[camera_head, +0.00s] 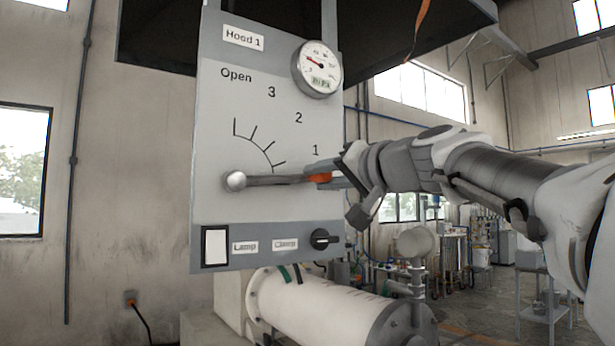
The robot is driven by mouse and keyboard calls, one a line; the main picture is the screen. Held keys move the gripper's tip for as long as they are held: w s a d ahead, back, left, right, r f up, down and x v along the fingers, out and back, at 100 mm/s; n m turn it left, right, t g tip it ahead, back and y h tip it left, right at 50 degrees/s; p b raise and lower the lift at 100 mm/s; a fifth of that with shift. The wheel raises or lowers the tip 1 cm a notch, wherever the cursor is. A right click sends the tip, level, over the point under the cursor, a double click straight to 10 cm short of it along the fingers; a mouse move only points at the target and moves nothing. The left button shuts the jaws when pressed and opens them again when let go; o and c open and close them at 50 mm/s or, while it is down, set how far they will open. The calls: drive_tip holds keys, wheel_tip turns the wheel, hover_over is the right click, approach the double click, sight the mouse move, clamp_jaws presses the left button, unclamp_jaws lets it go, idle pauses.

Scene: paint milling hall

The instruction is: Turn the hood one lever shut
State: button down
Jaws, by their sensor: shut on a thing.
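The Hood 1 panel (215,120) is a grey upright board in the head camera view. Its lever (275,181) runs from a round silver pivot knob at the left to an orange-red part at the right. The lever lies almost level, just below the number 1 on the scale; Open, 3 and 2 stand higher up. My gripper (335,175) comes in from the right and is shut on the lever's outer end. The jaws hide the tip of the lever.
A round gauge (318,68) sits at the panel's upper right. A lower strip carries a white switch (215,246), Lamp and Clamp labels and a black knob (321,239). A white cylinder (318,305) lies below the panel. A dark hood (160,45) hangs overhead.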

drive_tip(key=shift+f+m+b, duration=0.5)
drive_tip(key=shift+f+m, duration=0.2)
drive_tip(key=shift+f, duration=0.15)
drive_tip(key=shift+w+f, duration=0.1)
drive_tip(key=c, duration=0.6)
unclamp_jaws()
drive_tip(key=b+v, duration=0.3)
drive_tip(key=v, duration=1.4)
drive_tip(key=shift+s+d, duration=0.2)
drive_tip(key=shift+s, duration=0.05)
